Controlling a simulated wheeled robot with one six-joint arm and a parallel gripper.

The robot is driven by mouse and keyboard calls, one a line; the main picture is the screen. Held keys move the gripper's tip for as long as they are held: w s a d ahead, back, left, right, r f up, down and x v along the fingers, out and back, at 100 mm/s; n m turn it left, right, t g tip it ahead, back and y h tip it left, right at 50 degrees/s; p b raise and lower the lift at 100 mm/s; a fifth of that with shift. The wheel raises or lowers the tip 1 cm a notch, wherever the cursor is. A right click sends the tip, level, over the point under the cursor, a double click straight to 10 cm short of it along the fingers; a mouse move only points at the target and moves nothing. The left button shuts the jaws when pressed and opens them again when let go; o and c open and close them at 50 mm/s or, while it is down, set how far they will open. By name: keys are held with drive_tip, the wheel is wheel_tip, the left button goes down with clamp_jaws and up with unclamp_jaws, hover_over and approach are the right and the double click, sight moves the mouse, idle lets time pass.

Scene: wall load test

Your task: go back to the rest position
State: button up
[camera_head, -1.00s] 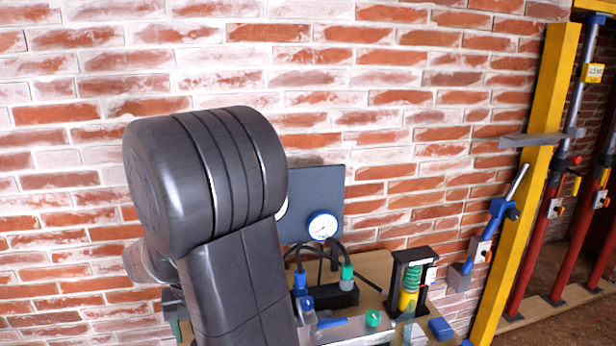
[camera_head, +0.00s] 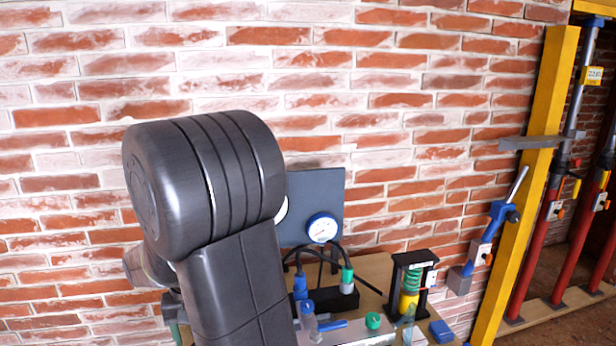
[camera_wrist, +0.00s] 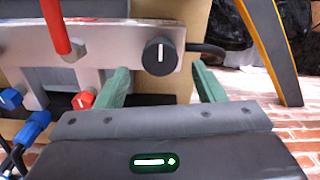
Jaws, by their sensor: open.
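My gripper (camera_wrist: 160,82) shows in the wrist view with its two green fingers spread apart and nothing held between them. A black knob (camera_wrist: 158,54) with a white mark, on a metal plate (camera_wrist: 110,48), lies beyond the fingers, and I cannot tell the exact distance. In the head view my dark arm stands left of centre, in front of the brick wall. It hides part of the bench, and I cannot make out the gripper there.
The bench (camera_head: 375,268) holds a dark panel with a gauge (camera_head: 322,228), hoses, a green spring unit (camera_head: 411,280) and a blue block (camera_head: 441,330). A yellow post (camera_head: 530,190) and red props (camera_head: 535,240) stand at right. The brick wall (camera_head: 400,100) closes the back.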

wheel_tip(320, 180, down, 4)
drive_tip(key=shift+s+r, duration=0.1)
drive_tip(key=shift+n, duration=0.3)
drive_tip(key=n, duration=0.4)
drive_tip(key=shift+b, duration=0.35)
drive_tip(key=n, duration=0.4)
drive_tip(key=shift+n+b, duration=0.3)
drive_tip(key=shift+n, duration=0.1)
drive_tip(key=n, duration=0.4)
drive_tip(key=shift+n+b, duration=0.3)
drive_tip(key=shift+b, duration=0.1)
drive_tip(key=shift+r+n+b, duration=0.1)
drive_tip(key=shift+n+b, duration=0.3)
drive_tip(key=shift+n, duration=1.6)
